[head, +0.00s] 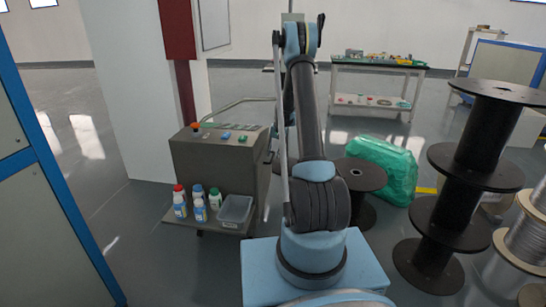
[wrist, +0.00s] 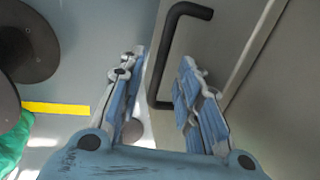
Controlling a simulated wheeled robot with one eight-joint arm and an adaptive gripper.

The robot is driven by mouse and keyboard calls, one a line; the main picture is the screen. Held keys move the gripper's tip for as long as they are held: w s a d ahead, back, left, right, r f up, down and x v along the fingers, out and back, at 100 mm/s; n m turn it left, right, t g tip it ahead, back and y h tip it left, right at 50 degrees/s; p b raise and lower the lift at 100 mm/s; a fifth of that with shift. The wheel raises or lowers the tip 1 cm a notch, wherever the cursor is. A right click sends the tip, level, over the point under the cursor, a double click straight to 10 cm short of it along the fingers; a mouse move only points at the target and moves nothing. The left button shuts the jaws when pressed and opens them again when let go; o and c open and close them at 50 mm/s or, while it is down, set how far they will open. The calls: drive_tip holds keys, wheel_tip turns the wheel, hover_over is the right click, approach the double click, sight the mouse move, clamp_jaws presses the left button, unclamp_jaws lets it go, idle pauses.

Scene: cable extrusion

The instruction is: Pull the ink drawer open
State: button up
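The ink drawer (wrist: 222,45) appears as a grey front panel in the wrist view, with a black U-shaped handle (wrist: 164,50). My gripper (wrist: 163,62) is open, with one blue-padded finger on each side of the handle. I see no clear contact between the pads and the handle. In the head view the grey ink machine (head: 213,164) stands left of my arm, and its right side faces the arm. My gripper and most of the handle's side are hidden behind my arm there. I cannot tell whether the drawer is closed fully.
Several ink bottles (head: 199,207) and a clear bin (head: 235,210) stand on the machine's low shelf. Black cable spools (head: 440,210) and a green wrapped bundle (head: 383,168) stand right of my arm. A workbench (head: 375,83) is at the back. Floor between is clear.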

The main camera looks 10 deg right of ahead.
drive_tip(key=shift+a+f, duration=0.2)
drive_tip(key=shift+f, duration=0.65)
clamp_jaws()
drive_tip(key=shift+a, duration=0.1)
